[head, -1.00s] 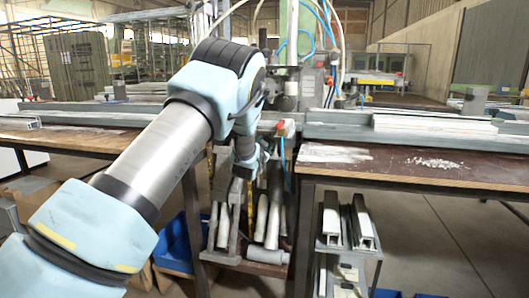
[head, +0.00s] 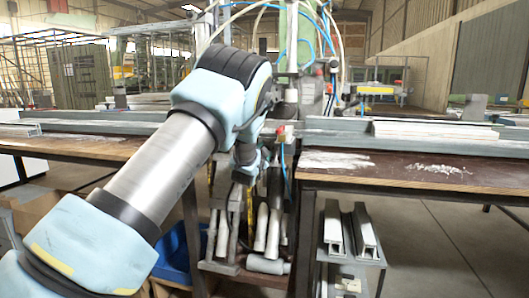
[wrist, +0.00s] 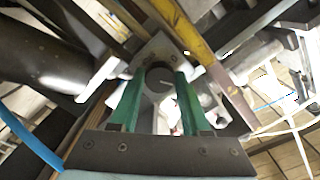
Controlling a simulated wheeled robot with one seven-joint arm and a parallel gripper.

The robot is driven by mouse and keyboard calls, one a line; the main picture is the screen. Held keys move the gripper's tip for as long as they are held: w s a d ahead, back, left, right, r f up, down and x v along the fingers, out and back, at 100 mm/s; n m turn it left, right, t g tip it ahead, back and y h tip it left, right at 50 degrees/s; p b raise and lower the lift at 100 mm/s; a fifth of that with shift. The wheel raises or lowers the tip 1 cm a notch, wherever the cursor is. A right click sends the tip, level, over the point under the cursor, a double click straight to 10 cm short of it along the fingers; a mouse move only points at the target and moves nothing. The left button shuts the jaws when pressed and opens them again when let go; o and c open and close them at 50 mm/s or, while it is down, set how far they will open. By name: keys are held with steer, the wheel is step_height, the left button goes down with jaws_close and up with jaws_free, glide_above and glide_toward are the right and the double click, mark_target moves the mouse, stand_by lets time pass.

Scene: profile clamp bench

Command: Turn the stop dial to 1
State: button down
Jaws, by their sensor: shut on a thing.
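The stop dial (wrist: 160,82) is a round, dark grey knob on a light metal plate (wrist: 160,47) in the wrist view. My gripper (wrist: 160,76) has two green fingers, one on each side of the dial, and is shut on it. The numbers on the dial are too small or hidden, so its setting cannot be read. In the head view my arm reaches down to the machine (head: 290,95) between the two benches. The fingers and dial cannot be made out there.
A yellow bar (wrist: 196,38) and a dark cylinder (wrist: 40,55) lie close around the gripper in the wrist view. A blue hose (wrist: 28,140) runs at left. In the head view the right bench (head: 400,172) carries pale profiles (head: 430,130). A small rack (head: 348,250) stands below.

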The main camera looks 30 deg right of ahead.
steer(key=c, duration=0.7)
jaws_free()
steer(key=shift+o, duration=0.2)
steer(key=v, duration=1.1)
steer(key=shift+b, duration=0.4)
steer(key=shift+w, duration=0.1)
